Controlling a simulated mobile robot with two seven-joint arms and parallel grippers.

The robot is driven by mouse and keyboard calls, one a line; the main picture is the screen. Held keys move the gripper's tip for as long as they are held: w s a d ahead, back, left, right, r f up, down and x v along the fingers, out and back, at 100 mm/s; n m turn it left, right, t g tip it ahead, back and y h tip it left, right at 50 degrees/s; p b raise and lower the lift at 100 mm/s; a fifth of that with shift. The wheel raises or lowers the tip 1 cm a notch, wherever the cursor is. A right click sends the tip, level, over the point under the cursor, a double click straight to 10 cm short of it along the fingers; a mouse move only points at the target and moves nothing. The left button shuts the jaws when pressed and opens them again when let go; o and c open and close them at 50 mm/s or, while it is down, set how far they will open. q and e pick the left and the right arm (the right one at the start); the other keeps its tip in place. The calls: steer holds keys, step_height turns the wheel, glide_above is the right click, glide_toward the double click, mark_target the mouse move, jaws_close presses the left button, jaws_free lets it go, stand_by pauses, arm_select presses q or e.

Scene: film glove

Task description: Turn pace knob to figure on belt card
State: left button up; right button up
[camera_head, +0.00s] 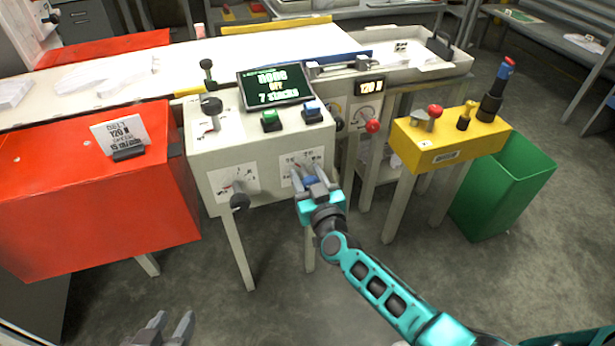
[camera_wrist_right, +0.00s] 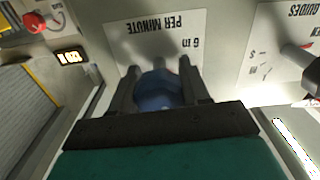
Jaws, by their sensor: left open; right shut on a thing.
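The pace knob is a blue knob (camera_wrist_right: 158,90) on the front of the white control box (camera_head: 262,150), over a plate (camera_wrist_right: 160,35) reading "PER MINUTE". My right gripper (camera_head: 312,178) is shut on this knob, and its fingers hide much of the dial. Where the knob points cannot be told. The belt card (camera_head: 122,132) stands in a dark holder on the red cabinet at the left; it reads "BELT", "Y20" and a lower line that looks like "15 m/min". My left gripper (camera_head: 172,328) is open and empty, low at the bottom edge, apart from everything.
The box carries a screen (camera_head: 275,84) reading "7 stacks", a green button (camera_head: 271,120), a blue button (camera_head: 312,111) and a black knob (camera_head: 240,201).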

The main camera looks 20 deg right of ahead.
steer(key=shift+c, duration=0.9)
